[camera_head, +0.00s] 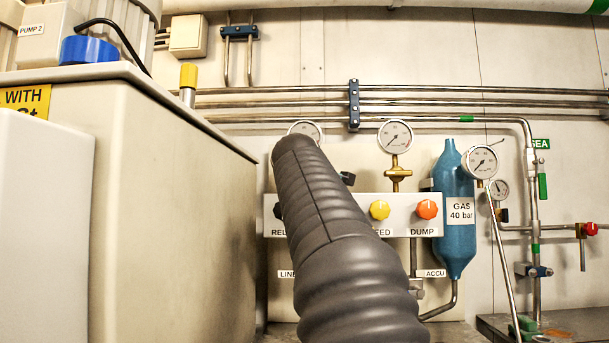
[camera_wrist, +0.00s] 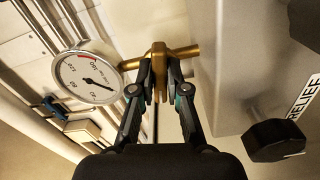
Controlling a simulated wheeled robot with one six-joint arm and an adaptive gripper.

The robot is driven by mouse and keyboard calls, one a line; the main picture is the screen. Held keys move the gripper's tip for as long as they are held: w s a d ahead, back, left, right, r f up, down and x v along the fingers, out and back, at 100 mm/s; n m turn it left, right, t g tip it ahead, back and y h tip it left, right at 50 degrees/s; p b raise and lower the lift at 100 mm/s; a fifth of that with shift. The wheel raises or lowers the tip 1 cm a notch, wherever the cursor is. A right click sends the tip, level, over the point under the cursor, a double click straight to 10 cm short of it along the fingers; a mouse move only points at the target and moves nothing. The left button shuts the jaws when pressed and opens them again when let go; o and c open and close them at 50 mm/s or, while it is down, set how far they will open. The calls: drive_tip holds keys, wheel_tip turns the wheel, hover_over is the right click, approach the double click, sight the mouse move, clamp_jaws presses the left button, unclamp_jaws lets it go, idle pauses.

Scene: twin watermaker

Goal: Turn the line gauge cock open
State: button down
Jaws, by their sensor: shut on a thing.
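The line gauge cock (camera_wrist: 183,54) is a brass fitting between a round white gauge (camera_wrist: 88,76) and a pale panel in the wrist view. Its flat brass handle (camera_wrist: 159,62) points down the picture, across the stem that runs to the gauge. My gripper (camera_wrist: 161,92) has its two dark fingers shut on this handle, one on each side. In the head view the same gauge (camera_head: 306,128) shows only in part above my grey arm. My arm hides the cock and the gripper there.
A black relief knob (camera_wrist: 274,140) is close to the right of my gripper. The white panel (camera_head: 391,225) also carries a yellow knob (camera_head: 379,209) and an orange dump knob (camera_head: 426,209). A second gauge (camera_head: 396,137) with a brass cock (camera_head: 398,178) stands to the right. A large beige cabinet (camera_head: 180,200) borders the left.

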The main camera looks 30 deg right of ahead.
drive_tip(key=m, duration=0.4)
drive_tip(key=shift+m, duration=0.3)
drive_tip(key=m+b, duration=0.1)
drive_tip(key=m, duration=0.2)
drive_tip(key=shift+f+m, duration=0.1)
drive_tip(key=shift+m, duration=0.2)
drive_tip(key=m, duration=0.3)
drive_tip(key=shift+m+b, duration=0.6)
drive_tip(key=shift+m, duration=1.5)
drive_tip(key=c, duration=1.2)
unclamp_jaws()
drive_tip(key=shift+o, duration=0.2)
drive_tip(key=shift+s, duration=0.1)
